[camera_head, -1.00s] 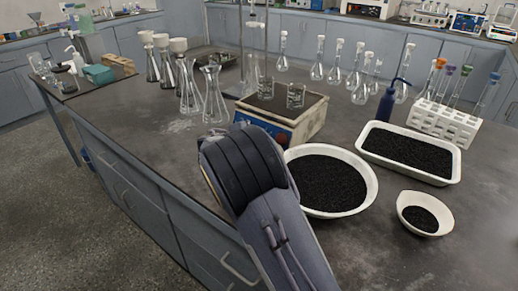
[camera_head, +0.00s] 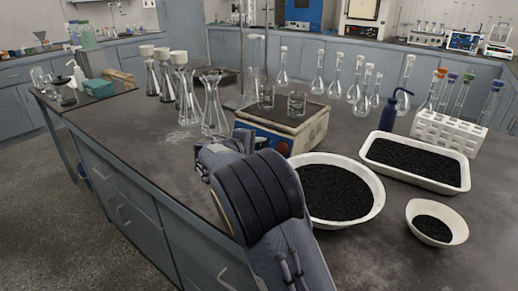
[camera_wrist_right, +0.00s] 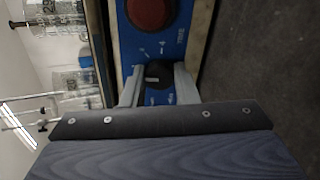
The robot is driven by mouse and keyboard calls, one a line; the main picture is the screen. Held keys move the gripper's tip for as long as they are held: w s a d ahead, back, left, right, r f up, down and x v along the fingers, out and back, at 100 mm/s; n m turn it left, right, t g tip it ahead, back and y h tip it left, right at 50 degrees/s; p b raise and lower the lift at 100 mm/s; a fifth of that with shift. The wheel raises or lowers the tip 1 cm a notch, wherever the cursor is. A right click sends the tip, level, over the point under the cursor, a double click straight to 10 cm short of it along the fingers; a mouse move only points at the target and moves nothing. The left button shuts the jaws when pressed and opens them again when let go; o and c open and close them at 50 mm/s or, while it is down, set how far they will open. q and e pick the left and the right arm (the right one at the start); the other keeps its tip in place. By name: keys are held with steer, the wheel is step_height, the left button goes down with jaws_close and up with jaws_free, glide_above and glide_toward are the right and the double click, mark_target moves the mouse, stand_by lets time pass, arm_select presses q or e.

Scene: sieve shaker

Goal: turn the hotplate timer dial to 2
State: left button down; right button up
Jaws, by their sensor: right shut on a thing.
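The hotplate (camera_head: 313,133) is a beige box with a dark top and a blue front panel (camera_head: 264,138), standing on the bench. In the right wrist view its blue panel (camera_wrist_right: 133,42) carries a large red knob (camera_wrist_right: 150,10) and a small black timer dial (camera_wrist_right: 158,75) with a pale pointer line. White marks ring the dial, too small to read. My right gripper (camera_wrist_right: 159,80) is shut on the dial, one finger on each side. In the head view my right arm and wrist (camera_head: 222,155) hide the fingertips and dial. My left gripper is not in view.
Glass beakers (camera_head: 297,103) stand on the hotplate. Several flasks (camera_head: 214,108) stand to its left. A white bowl of black grains (camera_head: 378,203) lies close to the right of my arm, with a filled tray (camera_head: 465,180) behind it. The bench's front left is clear.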

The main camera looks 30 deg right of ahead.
steer(key=o, duration=1)
steer(key=shift+a, duration=0.1)
steer(key=p+v, duration=0.1)
steer(key=v, duration=0.6)
steer(key=shift+s+a+r, duration=0.1)
steer(key=shift+s+a, duration=0.1)
steer(key=shift+a, duration=0.1)
